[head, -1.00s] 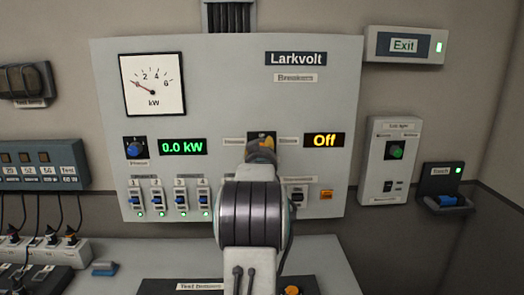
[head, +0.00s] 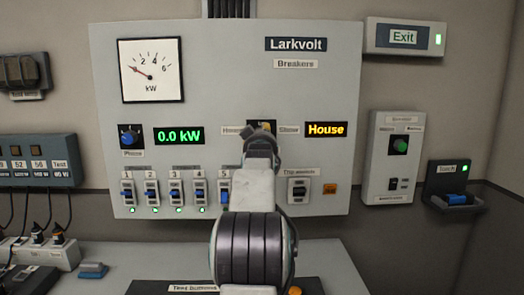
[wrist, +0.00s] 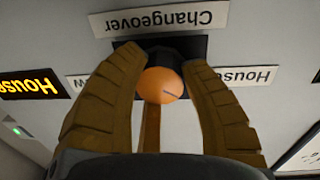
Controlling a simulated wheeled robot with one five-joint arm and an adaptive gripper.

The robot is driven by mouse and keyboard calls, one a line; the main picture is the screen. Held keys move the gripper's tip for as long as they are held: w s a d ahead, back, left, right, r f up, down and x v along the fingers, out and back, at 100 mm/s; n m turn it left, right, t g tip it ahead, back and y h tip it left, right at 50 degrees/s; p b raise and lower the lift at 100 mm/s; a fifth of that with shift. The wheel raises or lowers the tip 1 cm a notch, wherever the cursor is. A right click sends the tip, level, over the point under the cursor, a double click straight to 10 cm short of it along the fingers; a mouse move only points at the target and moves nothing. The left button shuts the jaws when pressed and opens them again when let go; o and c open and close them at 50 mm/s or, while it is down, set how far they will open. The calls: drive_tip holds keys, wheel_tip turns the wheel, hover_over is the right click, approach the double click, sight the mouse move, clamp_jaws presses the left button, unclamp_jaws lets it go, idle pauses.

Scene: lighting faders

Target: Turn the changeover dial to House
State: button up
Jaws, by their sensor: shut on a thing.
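The changeover dial (wrist: 162,86) is an orange knob on a dark plate, under an upside-down Changeover label (wrist: 163,20) in the wrist view. In the head view my gripper (head: 262,130) hides most of the dial on the panel. The display (head: 326,129) to its right reads House in yellow; it also shows in the wrist view (wrist: 32,85).
The grey Larkvolt panel (head: 222,75) carries a kW meter (head: 151,70), a phase knob (head: 130,137), a green 0.0 kW display (head: 179,136) and a row of breakers (head: 174,192). A smaller box with a green knob (head: 400,145) is at the right.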

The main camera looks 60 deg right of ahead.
drive_tip(key=shift+w+f+n+b, duration=0.1)
drive_tip(key=shift+f+n+b, duration=0.4)
drive_tip(key=shift+n+b, duration=0.15)
drive_tip(key=o, duration=1.1)
drive_tip(key=shift+d, duration=0.1)
drive_tip(key=shift+o, duration=0.6)
drive_tip(key=shift+r, duration=0.25)
drive_tip(key=shift+v, duration=6.05)
